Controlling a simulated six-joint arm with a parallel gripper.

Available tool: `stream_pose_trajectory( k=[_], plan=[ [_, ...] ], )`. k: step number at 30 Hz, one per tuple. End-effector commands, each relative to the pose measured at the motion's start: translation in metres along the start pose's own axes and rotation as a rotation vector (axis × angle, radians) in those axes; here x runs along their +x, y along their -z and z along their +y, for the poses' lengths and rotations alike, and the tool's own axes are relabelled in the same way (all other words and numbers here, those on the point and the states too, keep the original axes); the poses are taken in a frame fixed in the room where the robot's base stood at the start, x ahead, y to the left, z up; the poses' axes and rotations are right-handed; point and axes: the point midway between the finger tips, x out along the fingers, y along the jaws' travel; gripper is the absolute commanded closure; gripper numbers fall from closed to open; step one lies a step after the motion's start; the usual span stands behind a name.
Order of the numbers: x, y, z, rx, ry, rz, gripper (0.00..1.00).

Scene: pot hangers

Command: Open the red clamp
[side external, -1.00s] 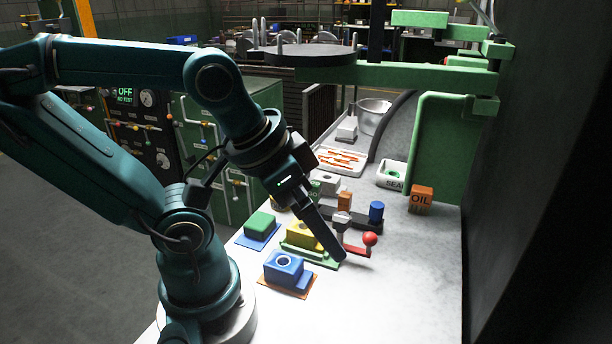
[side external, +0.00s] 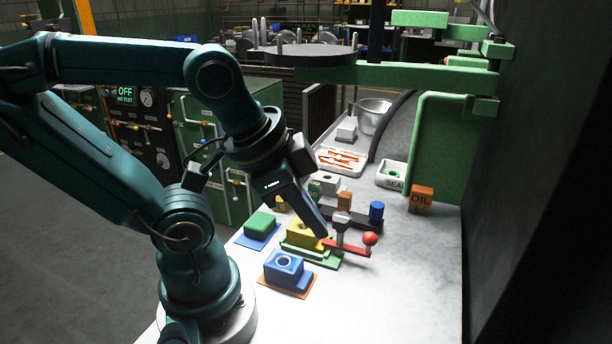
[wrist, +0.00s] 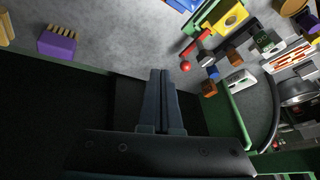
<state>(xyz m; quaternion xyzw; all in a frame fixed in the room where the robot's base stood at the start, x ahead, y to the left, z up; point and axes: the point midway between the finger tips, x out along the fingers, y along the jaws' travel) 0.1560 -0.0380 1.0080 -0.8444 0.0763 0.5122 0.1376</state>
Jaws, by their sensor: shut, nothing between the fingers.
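The red clamp (side external: 347,246) is a flat red bar with a red ball (side external: 370,239) at its right end, beside a grey post (side external: 341,222). It reaches left toward the yellow block on the green fixture. In the wrist view the red clamp (wrist: 196,42) and its ball show above and right of my fingers. My gripper (side external: 322,236) is shut and empty. In the side view its tip appears near the left end of the red bar; I cannot tell whether they touch. In the wrist view my gripper (wrist: 160,73) appears apart from the ball.
A yellow block (side external: 302,233) sits on a green fixture (side external: 322,258). A blue block (side external: 284,268) and a green block (side external: 260,223) stand nearby. A blue cylinder (side external: 376,211) and an orange OIL box (side external: 421,198) stand behind. The front right of the table (side external: 400,300) is clear.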

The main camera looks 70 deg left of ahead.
Motion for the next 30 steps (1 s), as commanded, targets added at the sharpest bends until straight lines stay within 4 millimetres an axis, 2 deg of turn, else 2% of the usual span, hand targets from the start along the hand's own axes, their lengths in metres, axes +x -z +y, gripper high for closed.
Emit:
stream_pose_trajectory(
  k=[14, 24, 30],
  plan=[
    [-0.007, 0.014, -0.013, 1.059, -0.012, -0.094, 1.00],
    [-0.003, 0.030, -0.019, 1.849, -0.118, -0.179, 1.00],
    [0.006, 0.043, -0.017, 2.210, -0.213, -0.217, 1.00]
  ],
)
